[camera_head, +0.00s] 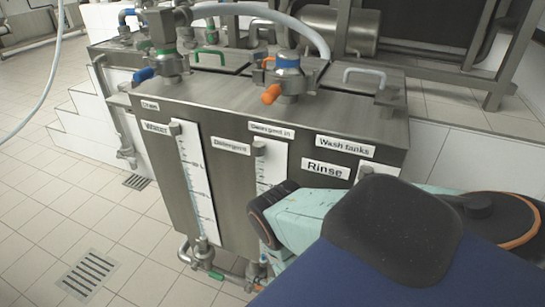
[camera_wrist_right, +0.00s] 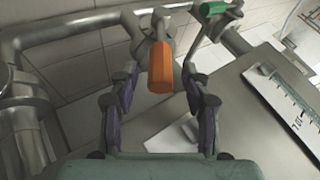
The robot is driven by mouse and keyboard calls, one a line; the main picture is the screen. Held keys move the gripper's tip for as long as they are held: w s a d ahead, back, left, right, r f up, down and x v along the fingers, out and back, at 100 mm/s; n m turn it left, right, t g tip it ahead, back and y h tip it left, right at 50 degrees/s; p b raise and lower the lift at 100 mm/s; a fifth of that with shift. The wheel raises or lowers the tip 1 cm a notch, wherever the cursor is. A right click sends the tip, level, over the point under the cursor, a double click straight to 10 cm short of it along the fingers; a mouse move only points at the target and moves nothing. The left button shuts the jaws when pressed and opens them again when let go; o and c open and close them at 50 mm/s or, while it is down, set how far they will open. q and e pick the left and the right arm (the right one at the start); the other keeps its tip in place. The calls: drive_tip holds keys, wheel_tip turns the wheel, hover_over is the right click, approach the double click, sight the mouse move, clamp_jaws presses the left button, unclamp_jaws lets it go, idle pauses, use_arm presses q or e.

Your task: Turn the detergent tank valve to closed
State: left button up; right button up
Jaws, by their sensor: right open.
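The metal tank cabinet (camera_head: 225,185) carries a "Detergent" label (camera_head: 232,147) beside a level gauge (camera_head: 268,165). Low on its front pipe shows a small orange valve handle (camera_head: 259,288), mostly hidden by my right arm in the head view. In the right wrist view the orange handle (camera_wrist_right: 160,68) points toward the camera from a metal valve on the pipe. My right gripper (camera_wrist_right: 162,80) is open, with one finger on each side of the handle. Gaps show between the fingers and the handle. My left gripper is not in view.
A green valve handle (camera_wrist_right: 212,8) sits on the pipe close by; it also shows in the head view (camera_head: 215,274). A second orange handle (camera_head: 271,94) is on the tank top, below a blue collar (camera_head: 288,61). The tiled floor (camera_head: 50,215) at left is clear around a drain grate (camera_head: 88,275).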

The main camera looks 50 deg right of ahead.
drive_tip(key=v, duration=1.1)
drive_tip(key=shift+s+r, duration=0.2)
